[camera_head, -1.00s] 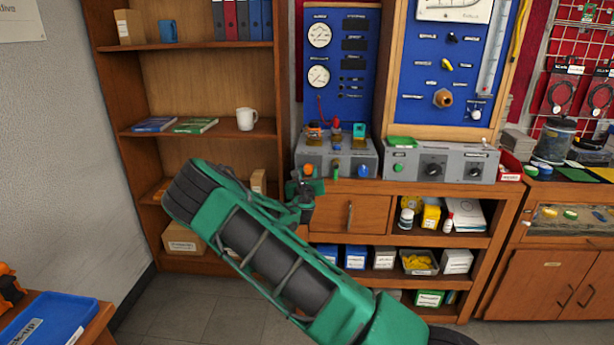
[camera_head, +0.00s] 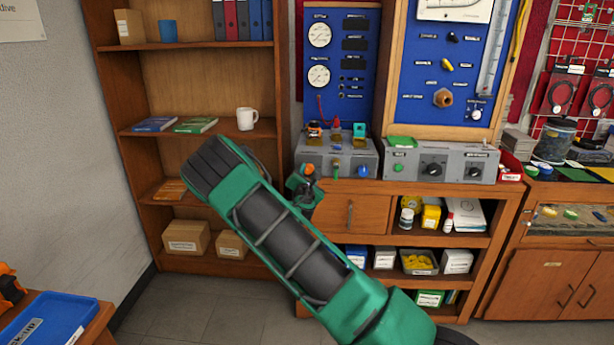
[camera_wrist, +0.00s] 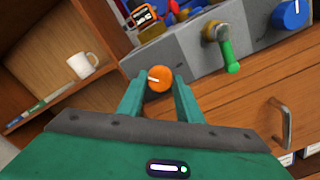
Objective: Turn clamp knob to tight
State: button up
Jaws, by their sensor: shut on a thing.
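The orange round knob (camera_wrist: 159,79) is on the left part of the front of a grey bench unit (camera_wrist: 190,65). A short white mark on its face points left in the wrist view. My gripper (camera_wrist: 158,88) has its two green fingers on either side of the knob and is shut on it. In the head view the orange knob (camera_head: 309,170) shows just above my gripper (camera_head: 305,183), at the left end of the unit's front. Any marking for tight around the knob cannot be made out.
A green-handled lever (camera_wrist: 229,55) and a blue knob (camera_wrist: 291,14) sit to the right on the same unit. A wooden drawer (camera_head: 350,214) with a metal handle is below. A white mug (camera_head: 247,119) stands on the shelf to the left.

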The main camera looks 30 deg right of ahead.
jog(key=m, duration=0.7)
jog(key=shift+s+d+f+m, duration=0.15)
jog(key=shift+m, duration=0.15)
jog(key=m, duration=0.3)
jog(key=shift+f+m, duration=0.1)
jog(key=shift+m, duration=0.2)
jog(key=m, duration=0.3)
jog(key=shift+m, duration=0.3)
jog(key=m, duration=0.6)
jog(key=shift+f, duration=0.1)
jog(key=m, duration=0.5)
jog(key=shift+m, duration=0.3)
jog(key=o, duration=1)
jog(key=shift+o, duration=0.2)
